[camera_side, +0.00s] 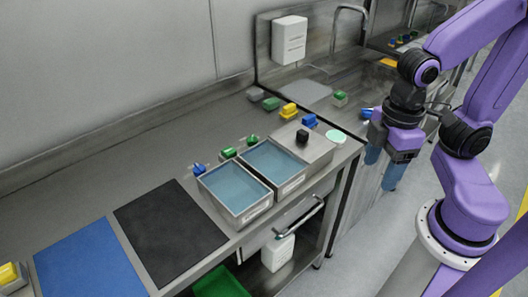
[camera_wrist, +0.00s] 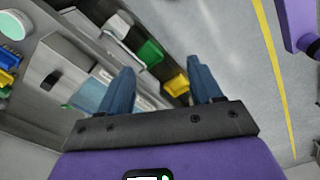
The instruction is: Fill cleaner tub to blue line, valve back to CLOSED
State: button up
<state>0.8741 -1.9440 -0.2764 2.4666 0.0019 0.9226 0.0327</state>
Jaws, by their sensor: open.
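My gripper (camera_side: 382,172) hangs at the right in the side view, fingers down, open and empty. It is out past the counter's right end, apart from everything on it. In the wrist view its two blue fingers (camera_wrist: 160,66) are spread wide. Two open metal tubs of blue liquid stand side by side on the counter, a nearer one (camera_side: 229,190) and a farther one (camera_side: 272,164). Both have small pale front labels, too small to read. I cannot tell which is the cleaner tub. I cannot make out a blue line, a valve or a CLOSED mark.
Small blue, green and yellow items lie behind. A black mat (camera_side: 170,231) and blue mat (camera_side: 88,262) lie left. Below is a white container (camera_side: 277,253).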

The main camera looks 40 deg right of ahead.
jog(key=w+a+r+m, duration=0.1)
jog(key=w+a+m, duration=0.25)
jog(key=w, duration=0.25)
jog(key=w+a+r+m, duration=0.1)
jog(key=w+a+m, duration=0.1)
jog(key=w+m, duration=0.35)
jog(key=m, duration=1.5)
send_over(252, 140)
notch_tip(252, 140, down, 4)
notch_tip(252, 140, down, 17)
jog(key=shift+r, duration=0.2)
jog(key=c, duration=1.1)
jog(key=shift+o, duration=0.2)
